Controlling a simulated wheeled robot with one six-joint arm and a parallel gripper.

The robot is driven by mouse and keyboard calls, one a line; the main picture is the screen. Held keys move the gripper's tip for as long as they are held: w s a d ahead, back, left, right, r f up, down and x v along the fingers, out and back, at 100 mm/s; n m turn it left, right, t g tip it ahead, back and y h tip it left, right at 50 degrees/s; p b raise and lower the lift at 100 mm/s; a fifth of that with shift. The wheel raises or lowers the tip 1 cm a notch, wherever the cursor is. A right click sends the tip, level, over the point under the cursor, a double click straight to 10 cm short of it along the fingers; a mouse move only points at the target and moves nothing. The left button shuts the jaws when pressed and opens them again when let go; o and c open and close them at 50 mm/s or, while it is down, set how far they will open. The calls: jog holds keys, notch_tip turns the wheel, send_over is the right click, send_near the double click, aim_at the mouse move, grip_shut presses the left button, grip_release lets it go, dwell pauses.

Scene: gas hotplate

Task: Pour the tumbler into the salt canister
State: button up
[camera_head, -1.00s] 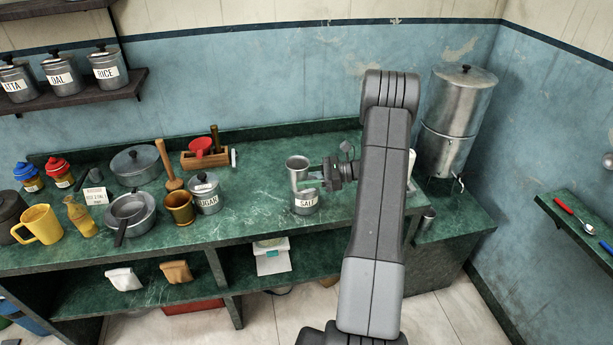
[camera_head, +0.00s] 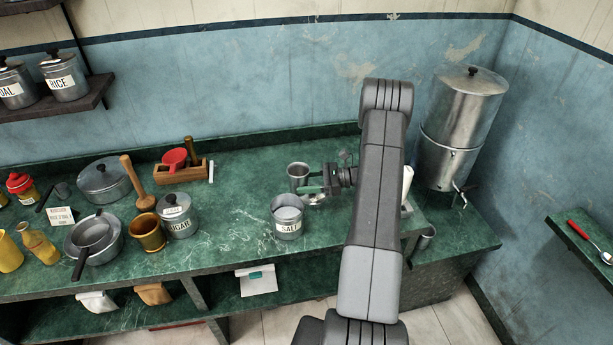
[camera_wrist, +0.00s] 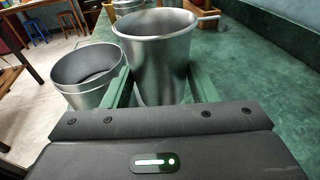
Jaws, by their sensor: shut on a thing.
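The tumbler (camera_head: 298,172) is a plain metal cup, upright, just behind the salt canister in the head view. My gripper (camera_head: 311,189) is shut on it from the right. In the wrist view the tumbler (camera_wrist: 155,55) stands between my green fingers (camera_wrist: 160,88); its bottom and contents are hidden. The salt canister (camera_head: 287,220) is metal, labelled SALT and open at the top, with a pale inside. It stands upright on the counter. An open metal vessel beside the tumbler in the wrist view (camera_wrist: 88,75) looks like this canister. I cannot tell whether the tumbler touches the counter.
The sugar canister (camera_head: 178,216), a brass mortar (camera_head: 148,233) and pans stand to the left on the green counter (camera_head: 235,240). A wooden box (camera_head: 187,170) is at the back. A large metal water dispenser (camera_head: 458,130) stands right. The counter between sugar and salt is clear.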

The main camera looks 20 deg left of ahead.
aim_at(301, 178)
jog(key=n, duration=0.1)
jog(key=s+r+n+t, duration=0.1)
jog(key=shift+r+n+h, duration=0.15)
jog(key=shift+n+h, duration=0.15)
jog(key=shift+n, duration=0.1)
jog(key=n+t, duration=0.1)
jog(key=s+r+n, duration=0.1)
jog(key=n, duration=0.1)
jog(key=shift+r+t, duration=0.1)
jog(key=shift+t, duration=0.3)
jog(key=n+t+b, duration=0.1)
jog(key=s+r+n+t+b, duration=0.1)
jog(key=n, duration=0.1)
jog(key=shift+r+h, duration=0.1)
jog(key=shift+h, duration=0.2)
jog(key=n+b, duration=0.1)
jog(key=r+n+t+b, duration=0.1)
jog(key=shift+s+n+t+b, duration=0.3)
jog(key=shift+s+b, duration=0.05)
jog(key=shift+s, duration=0.05)
jog(key=shift+r, duration=0.25)
jog(key=shift+f, duration=0.1)
jog(key=shift+d+b, duration=0.1)
jog(key=shift+b, duration=0.9)
jog(key=shift+s+r+n+t+b, duration=0.25)
jog(key=shift+s+n+b, duration=0.2)
jog(key=shift+b, duration=0.65)
jog(key=shift+s+r+n+t+b, duration=0.3)
jog(key=shift+s+b, duration=0.2)
jog(key=shift+b, duration=0.6)
